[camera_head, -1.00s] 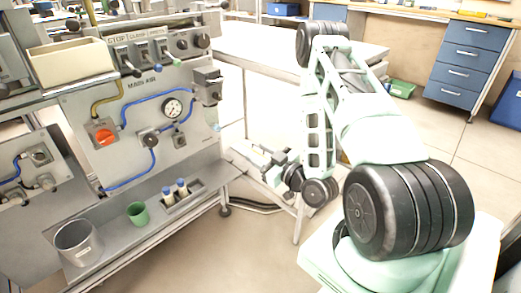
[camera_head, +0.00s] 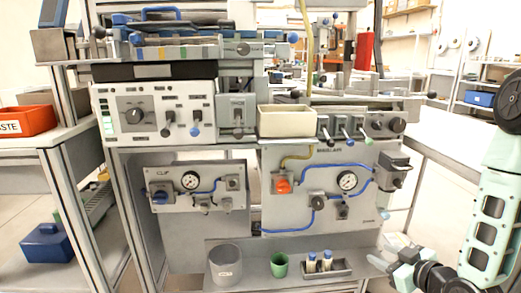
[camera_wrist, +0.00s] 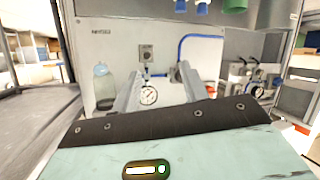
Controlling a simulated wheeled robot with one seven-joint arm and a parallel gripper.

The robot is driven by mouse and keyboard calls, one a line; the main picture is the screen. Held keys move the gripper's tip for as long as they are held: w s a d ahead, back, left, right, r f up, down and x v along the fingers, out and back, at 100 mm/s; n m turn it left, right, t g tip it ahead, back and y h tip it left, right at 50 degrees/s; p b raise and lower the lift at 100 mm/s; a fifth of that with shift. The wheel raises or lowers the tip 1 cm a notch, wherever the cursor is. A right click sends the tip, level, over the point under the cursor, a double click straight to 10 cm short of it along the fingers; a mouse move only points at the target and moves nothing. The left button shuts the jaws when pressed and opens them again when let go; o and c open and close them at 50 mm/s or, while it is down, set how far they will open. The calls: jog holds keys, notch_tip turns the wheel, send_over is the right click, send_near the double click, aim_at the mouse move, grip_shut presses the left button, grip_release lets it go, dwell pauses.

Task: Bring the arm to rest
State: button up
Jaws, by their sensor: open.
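My arm (camera_head: 490,215) hangs down at the right edge of the head view, upper part cut off by the frame. My gripper (camera_head: 384,251) is at the lower right, beside the right end of the machine's lower shelf, fingers pointing left. In the wrist view my gripper (camera_wrist: 160,88) shows two grey fingers apart, with nothing between them.
The machine panel (camera_head: 285,215) has valves and hoses. Its lower shelf holds a grey cup (camera_head: 225,265), a green cup (camera_head: 279,265) and a rack (camera_head: 340,268) with two blue-capped bottles. A cream bin (camera_head: 287,121) stands above. A red waste bin (camera_head: 27,120) is at left.

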jog(key=s+a+r+n+g, duration=0.15)
jog(key=a+g, duration=0.25)
jog(key=a, duration=0.5)
jog(key=s+a+r+g+h, duration=0.1)
jog(key=s+a+r+g, duration=0.25)
jog(key=s, duration=0.45)
jog(key=s+a+r+g+h, duration=0.1)
jog(key=s+a+r+g, duration=0.25)
jog(key=s, duration=0.45)
jog(key=s+a+r+g+h, duration=0.1)
jog(key=s+a+r+g, duration=0.1)
jog(key=s+a+r, duration=0.45)
notch_tip(320, 180, up, 25)
jog(key=s+d+p, duration=0.2)
jog(key=p, duration=2.4)
jog(key=shift+d+p, duration=0.2)
jog(key=shift+p, duration=0.15)
jog(key=shift+s, duration=0.1)
